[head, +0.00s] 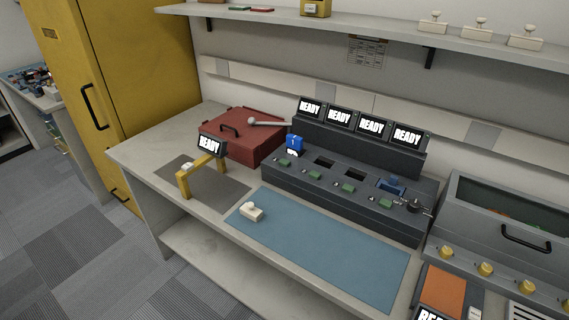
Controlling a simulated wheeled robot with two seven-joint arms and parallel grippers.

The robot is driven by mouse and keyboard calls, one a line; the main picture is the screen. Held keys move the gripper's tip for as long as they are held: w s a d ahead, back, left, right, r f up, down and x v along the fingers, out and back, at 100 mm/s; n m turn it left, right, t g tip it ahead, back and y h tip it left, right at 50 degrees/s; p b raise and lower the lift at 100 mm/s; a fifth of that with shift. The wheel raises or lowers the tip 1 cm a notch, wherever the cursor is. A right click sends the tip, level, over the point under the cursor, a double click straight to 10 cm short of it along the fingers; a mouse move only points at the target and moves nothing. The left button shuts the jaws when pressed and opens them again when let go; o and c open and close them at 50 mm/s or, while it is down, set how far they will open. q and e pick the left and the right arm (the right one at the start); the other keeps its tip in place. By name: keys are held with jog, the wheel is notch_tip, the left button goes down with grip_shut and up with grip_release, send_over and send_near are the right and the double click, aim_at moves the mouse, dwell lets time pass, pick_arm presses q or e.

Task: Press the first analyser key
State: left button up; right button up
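The analyser appears to be the dark grey console (350,195) on the bench, with a row of bays and a row of green keys along its front. The leftmost green key (284,162) sits in front of a bay with a blue radio-like device (294,143) standing in it. Another green key (310,175) is to its right. The rightmost bay holds a blue item (391,186); the middle bays look empty and dark. Screens (311,108) above the bays read READY. Neither of my grippers is in view.
A blue mat (320,240) with a small white object (251,211) lies in front of the console. A yellow frame (183,184) with a READY screen and a red case (245,138) stand left. A grey bin (500,210) with yellow knobs is at right.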

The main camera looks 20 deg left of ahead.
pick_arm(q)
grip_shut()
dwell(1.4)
